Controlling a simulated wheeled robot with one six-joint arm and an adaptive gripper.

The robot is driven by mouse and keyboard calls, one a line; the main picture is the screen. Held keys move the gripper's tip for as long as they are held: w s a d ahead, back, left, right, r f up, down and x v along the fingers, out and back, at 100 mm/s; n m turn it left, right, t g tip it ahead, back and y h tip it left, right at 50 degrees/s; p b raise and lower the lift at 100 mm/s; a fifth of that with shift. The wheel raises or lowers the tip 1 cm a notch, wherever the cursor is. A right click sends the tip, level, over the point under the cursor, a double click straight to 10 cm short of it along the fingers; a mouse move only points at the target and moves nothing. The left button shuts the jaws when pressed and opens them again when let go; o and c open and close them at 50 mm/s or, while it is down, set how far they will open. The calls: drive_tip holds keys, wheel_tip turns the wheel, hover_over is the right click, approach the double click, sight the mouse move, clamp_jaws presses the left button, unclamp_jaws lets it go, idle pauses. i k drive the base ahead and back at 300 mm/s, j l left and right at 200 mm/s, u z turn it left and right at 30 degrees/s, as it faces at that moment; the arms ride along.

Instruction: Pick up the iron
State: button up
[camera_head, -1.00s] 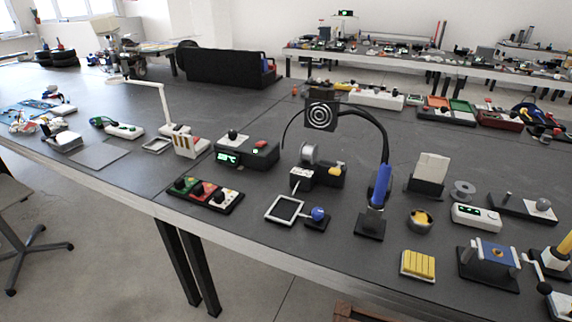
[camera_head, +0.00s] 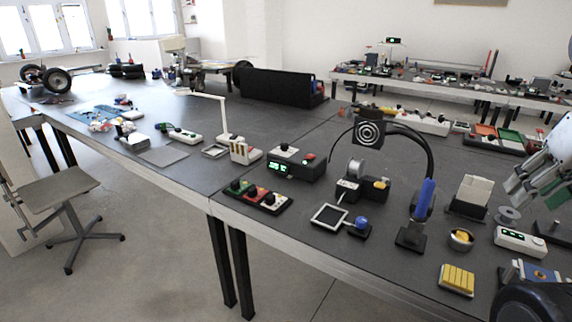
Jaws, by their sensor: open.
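The iron (camera_head: 425,198) has a blue handle and stands upright in a black stand (camera_head: 409,238) on the dark table, right of centre. A black cable arches from behind it up toward a square panel with white rings. My gripper (camera_head: 514,190) is at the right edge, open, with pale fingers pointing down and left. It is to the right of the iron and apart from it, and part of it is cut off by the frame.
Around the stand are a round tin (camera_head: 461,240), a card holder (camera_head: 470,197), a yellow block (camera_head: 457,279) and a white device (camera_head: 519,241). A blue knob (camera_head: 361,223) is to the left. A stool (camera_head: 65,190) stands on the floor at left.

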sight(427, 192)
drive_tip(key=i+j, duration=0.1)
drive_tip(key=j, duration=0.5)
drive_tip(key=i+j+u, duration=0.1)
drive_tip(key=j, duration=0.55)
